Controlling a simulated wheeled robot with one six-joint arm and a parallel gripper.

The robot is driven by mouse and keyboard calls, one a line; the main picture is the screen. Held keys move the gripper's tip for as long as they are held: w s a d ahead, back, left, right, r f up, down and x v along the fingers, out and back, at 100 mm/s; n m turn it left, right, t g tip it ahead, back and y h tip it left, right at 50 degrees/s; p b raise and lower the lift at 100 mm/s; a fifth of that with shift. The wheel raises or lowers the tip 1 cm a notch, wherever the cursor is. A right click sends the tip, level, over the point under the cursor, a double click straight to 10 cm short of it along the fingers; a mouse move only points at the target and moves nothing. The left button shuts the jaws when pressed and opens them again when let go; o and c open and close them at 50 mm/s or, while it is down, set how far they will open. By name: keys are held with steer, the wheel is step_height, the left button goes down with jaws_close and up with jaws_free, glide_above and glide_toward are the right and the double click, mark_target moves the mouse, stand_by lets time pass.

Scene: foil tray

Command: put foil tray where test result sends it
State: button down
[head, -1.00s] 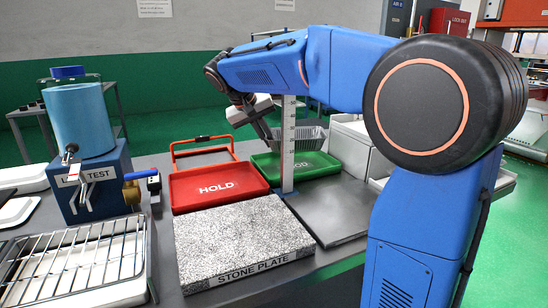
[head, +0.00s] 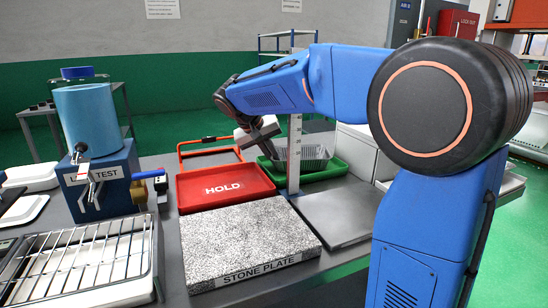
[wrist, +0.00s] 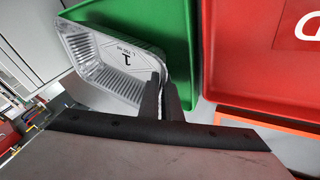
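The foil tray (wrist: 105,62) is a shallow silver container with ribbed walls and a printed "1" on its base. My gripper (wrist: 164,82) is closed on its rim at one corner in the wrist view. In the head view the foil tray (head: 314,158) is at the green tray (head: 335,170), right of my gripper (head: 272,160). In the wrist view it covers part of the green tray (wrist: 195,20) and reaches past its edge. I cannot tell whether it touches the green tray. The red HOLD tray (head: 215,200) is empty, beside the green one.
A TEST device with a blue cylinder (head: 88,120) stands at the left. A speckled stone plate (head: 245,240) lies in front of the trays. A wire rack (head: 85,255) is at the lower left. A grey metal plate (head: 340,218) is clear.

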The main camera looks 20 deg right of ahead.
steer(key=c, duration=2.2)
jaws_free()
steer(key=shift+f, duration=0.1)
steer(key=shift+a+r, duration=0.1)
steer(key=shift+r, duration=0.3)
steer(key=v, duration=1.1)
steer(key=shift+s+a+r, duration=0.15)
steer(key=shift+a+r, duration=0.05)
steer(key=shift+r, duration=0.05)
